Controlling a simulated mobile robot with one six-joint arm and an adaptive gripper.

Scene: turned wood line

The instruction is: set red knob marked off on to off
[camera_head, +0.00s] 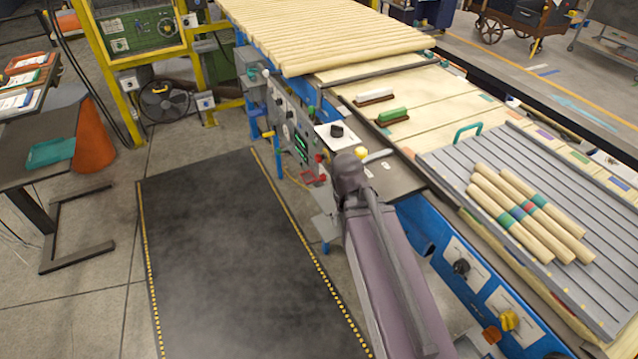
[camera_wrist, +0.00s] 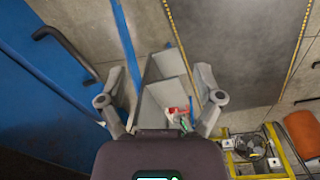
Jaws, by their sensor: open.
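A small red part (camera_head: 320,158) shows low on the front control panel (camera_head: 291,128) in the head view, left of my arm. It is too small to tell whether it is the knob, and no off or on marking can be read. In the wrist view a red item (camera_wrist: 176,111) with white on it lies between my fingers, well beyond them; I cannot tell if it is the same part. My gripper (camera_wrist: 161,99) is open with its two fingers wide apart, and nothing shows held. I cannot make out the gripper in the head view.
A black knob (camera_head: 336,131), a yellow knob (camera_head: 361,153) and a pale lever (camera_head: 377,156) sit near my arm. Farther right are another black knob (camera_head: 461,267) and an orange-yellow knob (camera_head: 508,320). The dark floor mat (camera_head: 230,250) is clear. A blue surface (camera_wrist: 40,80) fills the wrist view's left.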

